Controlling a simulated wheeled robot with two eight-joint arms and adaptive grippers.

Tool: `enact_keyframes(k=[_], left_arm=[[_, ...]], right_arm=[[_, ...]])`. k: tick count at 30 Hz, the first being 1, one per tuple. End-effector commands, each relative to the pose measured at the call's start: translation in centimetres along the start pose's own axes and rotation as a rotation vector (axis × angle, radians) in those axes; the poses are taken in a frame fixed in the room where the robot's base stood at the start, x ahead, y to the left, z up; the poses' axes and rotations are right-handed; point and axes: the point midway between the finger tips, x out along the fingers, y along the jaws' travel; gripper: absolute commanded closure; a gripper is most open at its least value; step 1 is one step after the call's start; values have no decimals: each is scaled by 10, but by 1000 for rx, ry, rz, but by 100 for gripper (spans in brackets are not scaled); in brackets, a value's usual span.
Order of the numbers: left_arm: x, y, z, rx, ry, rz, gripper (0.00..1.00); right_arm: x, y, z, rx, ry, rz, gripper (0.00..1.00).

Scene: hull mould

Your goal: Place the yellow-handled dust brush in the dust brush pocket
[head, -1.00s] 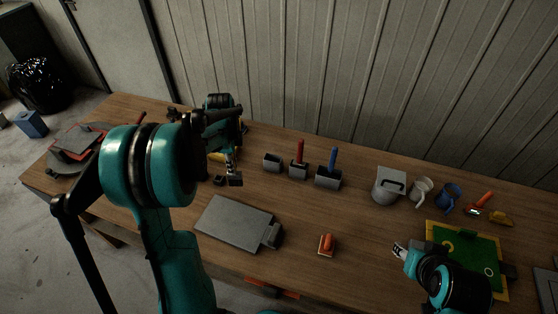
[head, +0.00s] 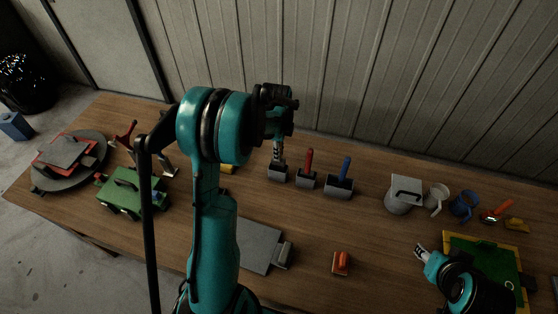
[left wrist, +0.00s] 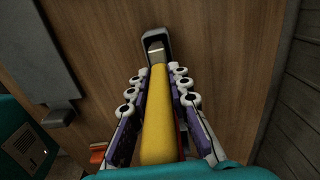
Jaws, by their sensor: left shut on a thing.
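The yellow-handled dust brush (left wrist: 158,115) is between the fingers of my left gripper (left wrist: 157,100) in the left wrist view, its handle running away from the camera. My left gripper (head: 279,152) is shut on it and stands over the leftmost grey pocket (head: 278,173) in the head view. In the left wrist view the brush's metal collar meets the dark-rimmed pocket (left wrist: 157,33); how deep the brush head sits is hidden. The handle is hidden in the head view. My right gripper (head: 421,251) is empty at the right; its finger gap is unclear.
The wall is close behind.

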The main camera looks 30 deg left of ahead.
Motion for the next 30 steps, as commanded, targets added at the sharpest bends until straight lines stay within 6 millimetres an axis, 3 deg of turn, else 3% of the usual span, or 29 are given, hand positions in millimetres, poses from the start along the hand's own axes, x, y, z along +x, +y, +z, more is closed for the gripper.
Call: enact_keyframes(k=[8, 20, 21, 22, 30], left_arm=[[36, 0, 0, 0, 0, 0, 100], [42, 0, 0, 0, 0, 0, 100], [40, 0, 0, 0, 0, 0, 71], [40, 0, 0, 0, 0, 0, 63], [40, 0, 0, 0, 0, 0, 61]], right_arm=[[8, 0, 5, 0, 0, 0, 60], [11, 0, 8, 0, 0, 0, 60], [10, 0, 7, 0, 0, 0, 60], [10, 0, 7, 0, 0, 0, 60], [9, 0, 7, 0, 0, 0, 60]])
